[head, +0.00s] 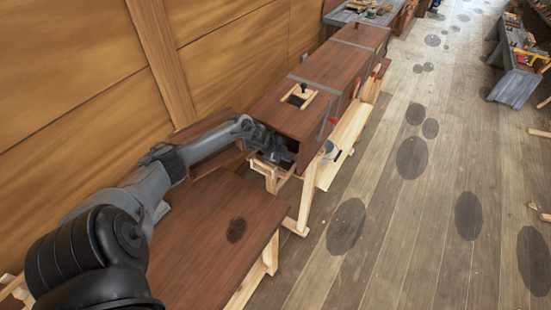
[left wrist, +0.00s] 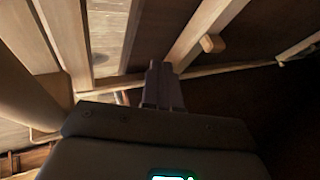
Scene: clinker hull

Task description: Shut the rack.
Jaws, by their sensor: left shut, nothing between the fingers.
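A long brown wooden cabinet (head: 318,72) runs away from me along the wall, with a dark opening at its near end. A pale wooden slatted frame (head: 271,174), perhaps the rack, shows below and in front of this opening; I cannot tell how far out it stands. My left gripper (head: 287,152) is at the opening, close to the frame. In the left wrist view its fingers (left wrist: 162,80) are together and empty, with pale wooden rails (left wrist: 205,32) beyond them and a dark space to the right. Contact with the rails cannot be told. My right gripper is not in view.
A brown bench top (head: 205,238) with a dark patch is in front of the cabinet. A plank wall (head: 75,75) closes off the left. The plank floor (head: 390,210) to the right is mostly clear. A grey bench (head: 518,70) with tools stands far right.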

